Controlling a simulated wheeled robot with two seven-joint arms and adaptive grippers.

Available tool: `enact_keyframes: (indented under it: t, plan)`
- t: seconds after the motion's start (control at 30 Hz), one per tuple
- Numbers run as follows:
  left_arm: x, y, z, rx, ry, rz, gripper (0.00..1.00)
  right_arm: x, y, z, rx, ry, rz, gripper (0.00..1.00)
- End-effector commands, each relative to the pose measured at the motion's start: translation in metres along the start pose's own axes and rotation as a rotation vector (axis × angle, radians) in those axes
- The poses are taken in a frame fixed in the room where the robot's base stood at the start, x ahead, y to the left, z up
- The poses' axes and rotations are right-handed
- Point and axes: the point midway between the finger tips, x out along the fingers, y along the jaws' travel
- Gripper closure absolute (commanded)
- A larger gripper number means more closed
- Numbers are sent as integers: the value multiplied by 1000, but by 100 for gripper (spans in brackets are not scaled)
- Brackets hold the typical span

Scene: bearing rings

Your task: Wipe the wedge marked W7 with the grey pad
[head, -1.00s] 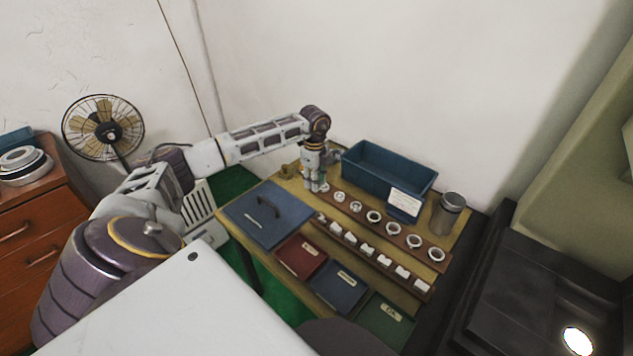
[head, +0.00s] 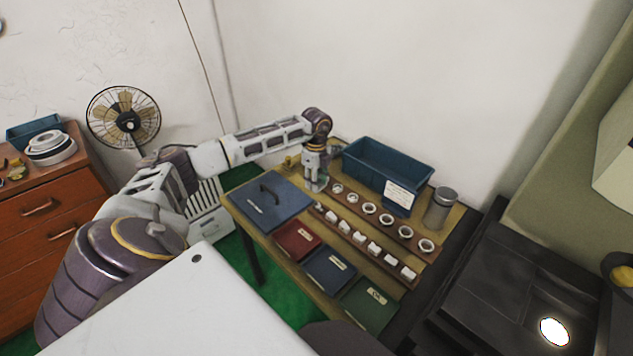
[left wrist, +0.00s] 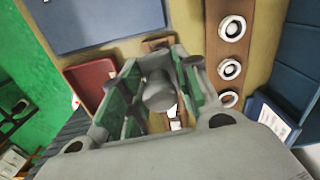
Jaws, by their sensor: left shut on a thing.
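My left gripper (head: 315,186) is over the far left part of the workbench, at the left end of the ring row. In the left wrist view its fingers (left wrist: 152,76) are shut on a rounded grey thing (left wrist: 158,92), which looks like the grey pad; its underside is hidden. Several small white wedges (head: 360,237) stand in a row on a brown strip, in front of and to the right of the gripper. Their marks are too small to read, so I cannot tell which is W7. My right gripper is not in view.
White rings (head: 387,220) sit on a second brown strip behind the wedges. A blue bin (head: 395,160) and grey canister (head: 440,207) stand behind. A blue lid-like panel (head: 268,203), red tray (head: 297,240), blue tray (head: 330,270) and green tray (head: 368,305) lie in front.

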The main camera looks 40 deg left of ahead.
Motion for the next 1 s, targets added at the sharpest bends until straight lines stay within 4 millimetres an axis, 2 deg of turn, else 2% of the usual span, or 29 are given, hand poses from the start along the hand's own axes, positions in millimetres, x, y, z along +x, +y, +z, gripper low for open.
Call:
enact_keyframes:
  t: [0.4,1.0]
  plan:
    - [1,-2,-1,103,0,0,88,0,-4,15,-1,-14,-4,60]
    - [1,-3,-1,244,0,0,88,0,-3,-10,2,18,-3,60]
